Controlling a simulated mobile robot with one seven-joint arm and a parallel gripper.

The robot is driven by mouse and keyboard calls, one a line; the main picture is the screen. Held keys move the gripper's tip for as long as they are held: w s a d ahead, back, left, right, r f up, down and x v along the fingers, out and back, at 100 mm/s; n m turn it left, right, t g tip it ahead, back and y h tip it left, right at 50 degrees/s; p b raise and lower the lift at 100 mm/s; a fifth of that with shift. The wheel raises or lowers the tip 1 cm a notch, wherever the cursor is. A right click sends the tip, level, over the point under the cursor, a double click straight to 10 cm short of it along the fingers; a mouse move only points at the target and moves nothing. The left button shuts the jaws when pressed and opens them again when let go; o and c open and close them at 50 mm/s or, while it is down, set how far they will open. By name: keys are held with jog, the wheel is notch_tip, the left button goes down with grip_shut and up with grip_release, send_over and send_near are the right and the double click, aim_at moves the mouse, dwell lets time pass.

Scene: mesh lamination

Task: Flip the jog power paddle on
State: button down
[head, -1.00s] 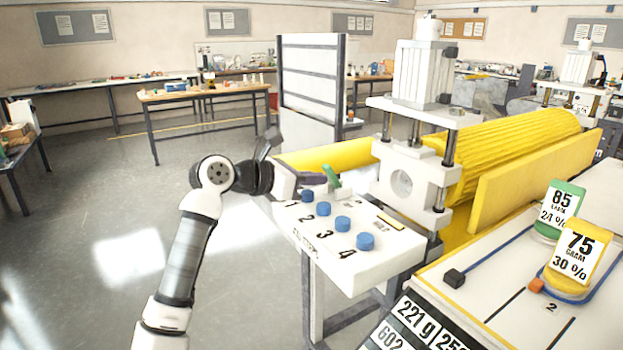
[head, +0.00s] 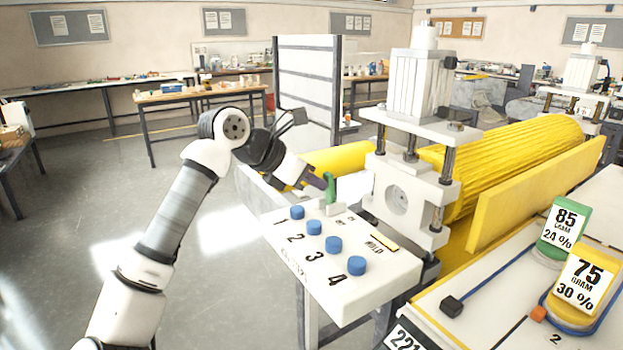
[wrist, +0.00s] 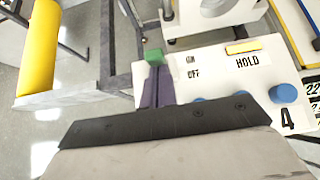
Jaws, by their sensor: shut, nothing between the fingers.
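The green jog power paddle (head: 330,186) stands upright at the back left of the white control panel (head: 322,278). In the wrist view the paddle's green top (wrist: 154,57) shows just beyond the fingertips, beside the ON and OFF labels. My gripper (head: 319,181) is shut and empty, coming in from the left with its tips close to the paddle. In the wrist view my gripper (wrist: 155,82) points at the green top; I cannot tell whether it touches. The lower paddle is partly hidden there.
Several blue numbered knobs (head: 333,244) stand on the panel. A yellow HOLD bar (head: 383,243) lies behind them. A white press (head: 398,195) stands right of the paddle, with a yellow roll (head: 340,161) behind. Open floor lies to the left.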

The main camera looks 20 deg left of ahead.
aim_at(333, 182)
jog(key=shift+w+d+r+g+y, duration=0.45)
jog(key=shift+w+g+y, duration=0.15)
jog(key=shift+g, duration=0.1)
jog(key=shift+w+d+r+p, duration=0.25)
jog(key=shift+w+d+p, duration=0.25)
jog(key=shift+w+d+r+g+y+p, duration=0.1)
jog(key=shift+w+d+g+y+p, duration=0.25)
jog(key=shift+w+d+g, duration=0.2)
jog(key=shift+w+d, duration=0.1)
jog(key=shift+w, duration=0.2)
jog(key=shift+w+d, duration=0.1)
jog(key=shift+d, duration=0.05)
